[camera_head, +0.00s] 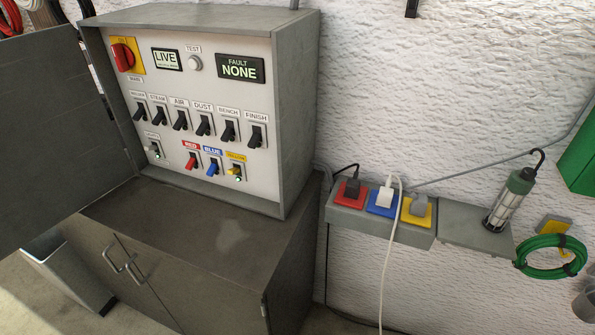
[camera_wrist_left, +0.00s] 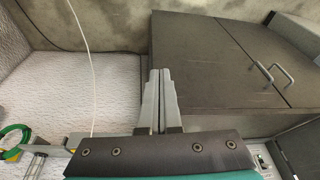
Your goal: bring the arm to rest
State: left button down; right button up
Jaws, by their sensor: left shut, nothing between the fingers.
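My left gripper (camera_wrist_left: 161,72) shows in the left wrist view with its two grey fingers together and nothing between them. Its fingertips lie in front of the edge of a dark cabinet (camera_wrist_left: 215,65), which fills the right side of that view. A white cable (camera_wrist_left: 90,60) hangs to the left of the fingers, apart from them. Neither gripper shows in the head view, and my right gripper is in no view.
An open switch panel (camera_head: 200,75) reading "LIVE" and "FAULT NONE" stands on the low cabinet (camera_head: 215,240). Its door (camera_head: 45,140) swings out left. Red, blue and yellow sockets (camera_head: 350,190) with plugs, a lamp (camera_head: 511,198) and a green cable coil (camera_head: 545,257) are right.

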pick_arm(q)
jog(key=s+f+g+b, duration=0.15)
jog(key=f+b, duration=0.45)
jog(key=f, duration=1.1)
jog(key=s+f+b, duration=0.2)
jog(key=f+b, duration=0.4)
jog(key=f, duration=1.2)
jog(key=s+a+f+b, duration=0.1)
jog(key=s+f+b, duration=0.3)
jog(key=s+f, duration=0.3)
jog(key=s+a+f+b, duration=0.2)
jog(key=s+f+b, duration=0.3)
jog(key=f, duration=0.8)
jog(key=shift+s+f+g, duration=0.25)
jog(key=shift+s+g, duration=0.2)
jog(key=shift+s, duration=0.7)
